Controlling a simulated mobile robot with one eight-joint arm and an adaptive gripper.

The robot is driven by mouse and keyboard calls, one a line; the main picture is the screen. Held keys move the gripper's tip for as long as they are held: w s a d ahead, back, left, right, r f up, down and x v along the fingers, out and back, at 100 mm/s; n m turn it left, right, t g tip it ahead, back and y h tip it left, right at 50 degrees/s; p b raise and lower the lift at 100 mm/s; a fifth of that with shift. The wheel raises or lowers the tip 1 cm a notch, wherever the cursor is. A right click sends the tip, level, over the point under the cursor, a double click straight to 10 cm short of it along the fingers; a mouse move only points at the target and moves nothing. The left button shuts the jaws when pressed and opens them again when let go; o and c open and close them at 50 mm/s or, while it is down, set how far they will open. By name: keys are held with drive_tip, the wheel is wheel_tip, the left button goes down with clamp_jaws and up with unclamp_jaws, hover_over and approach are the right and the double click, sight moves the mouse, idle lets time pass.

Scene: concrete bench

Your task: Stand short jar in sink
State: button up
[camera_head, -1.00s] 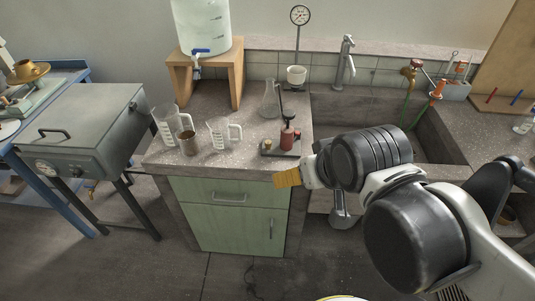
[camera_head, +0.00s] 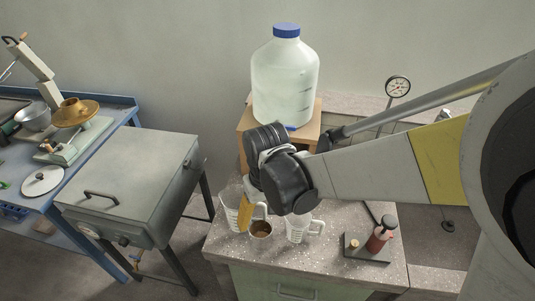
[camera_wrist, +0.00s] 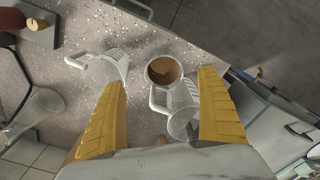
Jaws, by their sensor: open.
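The short jar (camera_head: 261,229) is a small metallic cup with a brown inside, upright on the speckled counter between two clear measuring jugs. In the wrist view the jar (camera_wrist: 164,70) shows from above, between and beyond my fingertips. My gripper (camera_wrist: 163,80) is open, with nothing held, its yellow fingers pointing down over the jar and the jugs. In the head view my gripper (camera_head: 246,213) is close to the jar's left side and partly hidden by my wrist. I cannot tell its exact height. The sink is not visible now; my arm covers that side.
One measuring jug (camera_head: 300,229) stands right of the jar; another (camera_head: 233,208) stands left, close to my fingers. A red bottle (camera_head: 379,238) stands on a dark tray. A large water bottle (camera_head: 286,85) sits on a wooden stand behind. The counter's front strip is clear.

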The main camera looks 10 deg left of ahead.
sight(260, 227)
drive_tip(key=f+b, duration=0.1)
drive_tip(key=f, duration=0.1)
drive_tip(key=a+f+b, duration=0.1)
drive_tip(key=f, duration=0.2)
drive_tip(key=shift+w+f, duration=0.1)
drive_tip(key=shift+f, duration=0.25)
wheel_tip(260, 227, down, 6)
drive_tip(key=b, duration=0.3)
drive_tip(key=shift+w, duration=0.1)
drive_tip(key=shift+r, duration=0.1)
drive_tip(key=c, duration=1.5)
drive_tip(key=shift+o, duration=0.2)
